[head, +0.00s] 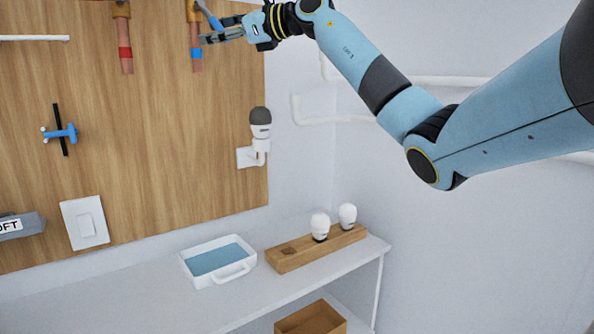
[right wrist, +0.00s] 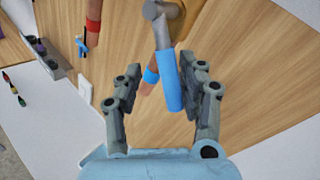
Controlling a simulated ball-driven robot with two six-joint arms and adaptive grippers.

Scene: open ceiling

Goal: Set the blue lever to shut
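The blue lever (head: 212,18) sits on a brass valve (head: 193,10) on a copper pipe with a blue band (head: 197,54), at the top of the wooden board. Its handle slants down and to the right, at an angle to the pipe. My right gripper (head: 213,31) is at the handle. In the right wrist view, the blue handle (right wrist: 167,80) lies between the two spread fingers of the gripper (right wrist: 160,66), with a gap on each side. The blue-banded pipe (right wrist: 151,76) shows behind it. My left gripper is not in view.
A red-banded pipe (head: 125,53) runs to the left. A small blue tap (head: 62,133), a white switch (head: 85,222) and a dark-capped lamp fitting (head: 260,130) are lower on the wall. A shelf (head: 130,295) below carries a white tray (head: 190,268) and a wooden bulb holder (head: 290,258).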

